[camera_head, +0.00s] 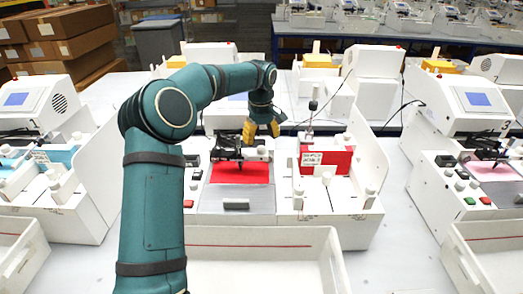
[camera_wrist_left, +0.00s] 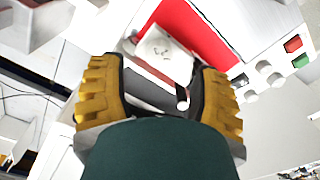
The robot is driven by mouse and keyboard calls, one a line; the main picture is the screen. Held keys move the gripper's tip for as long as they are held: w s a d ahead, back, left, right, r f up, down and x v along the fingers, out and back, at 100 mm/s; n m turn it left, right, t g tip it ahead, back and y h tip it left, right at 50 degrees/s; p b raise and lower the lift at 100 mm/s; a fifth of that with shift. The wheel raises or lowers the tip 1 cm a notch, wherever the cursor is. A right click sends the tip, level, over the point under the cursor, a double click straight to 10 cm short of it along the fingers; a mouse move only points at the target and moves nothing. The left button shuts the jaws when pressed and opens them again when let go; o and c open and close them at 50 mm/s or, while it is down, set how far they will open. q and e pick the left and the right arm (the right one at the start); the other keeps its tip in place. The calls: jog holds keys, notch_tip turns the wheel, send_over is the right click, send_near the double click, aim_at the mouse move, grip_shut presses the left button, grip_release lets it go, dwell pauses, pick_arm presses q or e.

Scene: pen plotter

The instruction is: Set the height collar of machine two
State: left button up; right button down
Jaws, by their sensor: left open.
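The middle plotter has a white body (camera_head: 285,215) and a red sheet (camera_head: 240,173) on its bed. A black pen carriage (camera_head: 228,148) stands over the sheet. My left gripper (camera_head: 262,130) has yellow fingers and hangs at the right end of this carriage, pointing down. In the left wrist view, the open fingers (camera_wrist_left: 160,100) stand either side of a dark bar with a white block (camera_wrist_left: 165,48) on it, which bears a small unreadable mark. The red sheet (camera_wrist_left: 200,30) shows beyond. I cannot pick out the height collar or tell whether a finger touches anything. My right gripper is out of view.
A red block (camera_head: 340,160) with a white label sits at the machine's right part. A white tray (camera_head: 250,238) lies in front. More plotters stand left and right (camera_head: 470,105), with white side panels between. Brown boxes (camera_head: 60,45) are stacked at the back left.

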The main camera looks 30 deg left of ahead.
aim_at(261, 148)
pick_arm(q)
jog(key=shift+f, duration=2.1)
grip_shut()
